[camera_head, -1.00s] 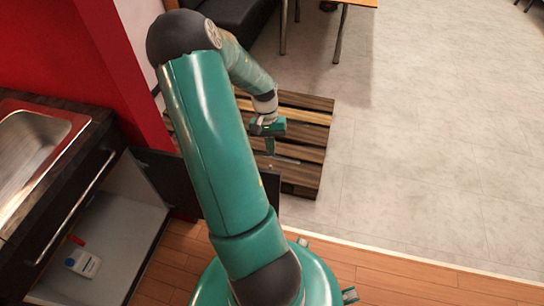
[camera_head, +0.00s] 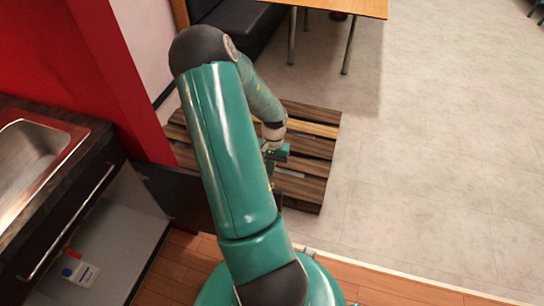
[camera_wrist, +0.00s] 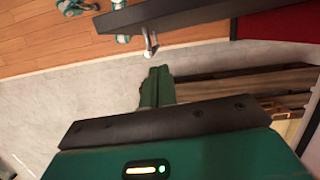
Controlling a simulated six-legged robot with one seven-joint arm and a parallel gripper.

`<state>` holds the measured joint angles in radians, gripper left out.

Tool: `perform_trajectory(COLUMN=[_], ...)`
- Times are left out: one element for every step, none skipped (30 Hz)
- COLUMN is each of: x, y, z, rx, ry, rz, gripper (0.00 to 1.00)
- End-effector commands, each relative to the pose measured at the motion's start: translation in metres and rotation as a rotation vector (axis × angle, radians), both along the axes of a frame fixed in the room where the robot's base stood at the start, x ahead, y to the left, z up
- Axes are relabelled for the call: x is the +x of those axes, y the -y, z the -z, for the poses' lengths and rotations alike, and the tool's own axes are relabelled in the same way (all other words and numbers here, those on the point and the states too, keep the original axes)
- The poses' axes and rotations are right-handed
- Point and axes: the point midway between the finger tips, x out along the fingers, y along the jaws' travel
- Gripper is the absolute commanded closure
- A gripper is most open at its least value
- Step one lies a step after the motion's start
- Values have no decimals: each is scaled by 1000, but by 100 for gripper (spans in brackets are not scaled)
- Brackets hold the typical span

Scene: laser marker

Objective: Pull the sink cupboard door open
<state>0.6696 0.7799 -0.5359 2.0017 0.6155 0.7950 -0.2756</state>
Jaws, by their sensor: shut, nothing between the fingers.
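The sink cupboard door (camera_head: 172,192) stands wide open in the head view, a dark panel swung out from the cupboard and partly hidden behind my arm. Its dark edge (camera_wrist: 185,10) crosses the top of the wrist view, with a metal handle (camera_wrist: 149,42) on it. My gripper (camera_wrist: 157,72) has its green fingers together, empty, just below the handle in the picture and apparently apart from it. In the head view my gripper (camera_head: 270,160) is beyond the door, above the pallet. The cupboard interior (camera_head: 120,240) is open to view.
A steel sink (camera_head: 28,160) and a rail (camera_head: 70,222) are at the left. A wooden pallet (camera_head: 312,152) lies behind the door. The grey floor (camera_head: 440,150) at the right is clear.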

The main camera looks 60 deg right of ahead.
Motion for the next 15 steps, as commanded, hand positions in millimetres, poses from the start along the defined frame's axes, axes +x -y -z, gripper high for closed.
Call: perform_trajectory(x=[-2, -2, -2, -3, -4, -6, -6, -7, -8, -9, -9, -9, -10, -10, -10], y=[-3, -4, -9, -14, -19, -24, -28, -31, -34, -36, -37, -38, -39, -39, -39], z=[11, 16, 18, 16, 16, 16, 16, 16, 16, 16, 16, 16, 16, 16, 16], rx=[2, 2, 2, 0, 0, 1, 0, 0, -1, -1, -1, -1, -1, -1, -1], ry=[-4, -3, -1, 0, 0, 0, 1, 1, 1, 1, 1, 1, 1, 1, 1], rz=[0, 0, 0, 0, 0, 0, -1, -1, 0, 0, 0, 0, 0, 0, 0], gripper=[100, 100, 100, 100, 100, 100, 100, 100, 100, 100, 100, 100, 100, 100, 100])
